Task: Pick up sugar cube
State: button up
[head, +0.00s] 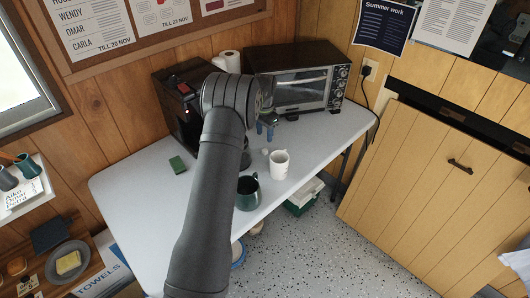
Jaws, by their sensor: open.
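A small white piece, which looks like the sugar cube (264,152), lies on the grey-white table (140,195) just left of the white mug (279,165). It is tiny in the head view and its edges are not clear. My gripper (265,132) is in front of the toaster oven, above and behind the white piece in the picture.
A dark green mug (248,192) stands near the front edge, beside my arm. A toaster oven (300,90) and a dark coffee machine (178,105) stand at the back. The table's left part is mostly bare.

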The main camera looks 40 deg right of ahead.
aim_at(265, 150)
notch_tip(265, 150, down, 2)
jog(key=shift+f, duration=0.2)
jog(key=f, duration=0.5)
jog(key=shift+s+a, duration=0.3)
jog(key=shift+s, duration=0.1)
jog(key=c, duration=0.7)
